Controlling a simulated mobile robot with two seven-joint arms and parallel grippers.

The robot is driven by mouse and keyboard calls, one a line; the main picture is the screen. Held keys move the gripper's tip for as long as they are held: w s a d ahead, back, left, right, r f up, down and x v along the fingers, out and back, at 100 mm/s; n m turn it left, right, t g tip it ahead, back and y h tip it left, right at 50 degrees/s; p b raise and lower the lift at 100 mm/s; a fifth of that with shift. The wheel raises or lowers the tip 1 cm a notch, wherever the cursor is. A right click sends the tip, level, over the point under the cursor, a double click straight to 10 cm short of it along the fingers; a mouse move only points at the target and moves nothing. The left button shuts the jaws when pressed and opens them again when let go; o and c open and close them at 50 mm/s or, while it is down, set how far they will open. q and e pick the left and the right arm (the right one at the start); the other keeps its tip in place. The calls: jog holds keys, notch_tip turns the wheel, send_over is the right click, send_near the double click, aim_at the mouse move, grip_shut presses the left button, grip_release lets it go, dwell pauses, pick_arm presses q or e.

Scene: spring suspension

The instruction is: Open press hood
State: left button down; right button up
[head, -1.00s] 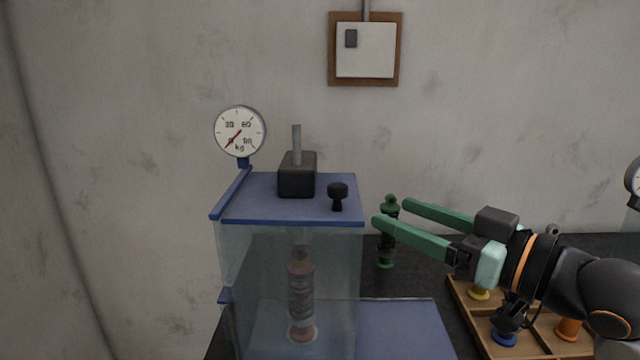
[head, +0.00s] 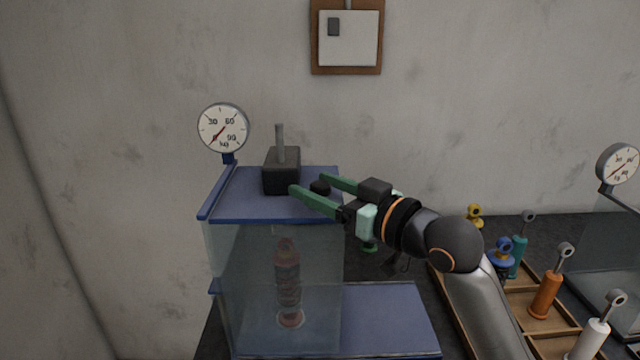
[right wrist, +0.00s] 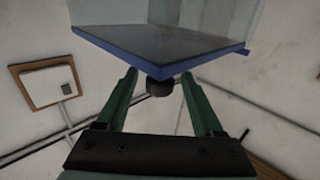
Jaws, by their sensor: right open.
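The press hood (head: 270,240) is a clear box with a blue-edged top, and it is down over the press. A red-brown spring unit (head: 288,275) stands upright inside the hood. My left gripper is not in view.
A dark block with a grey rod (head: 282,170) stands on the hood top, left of the fingers. A dial gauge (head: 223,128) is at its back left. A wooden tray (head: 525,305) with several coloured spring units lies to the right, beside a second gauge (head: 618,166).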

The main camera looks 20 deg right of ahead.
jog(key=shift+c, duration=0.3)
grip_shut()
dwell(0.3)
dwell(0.8)
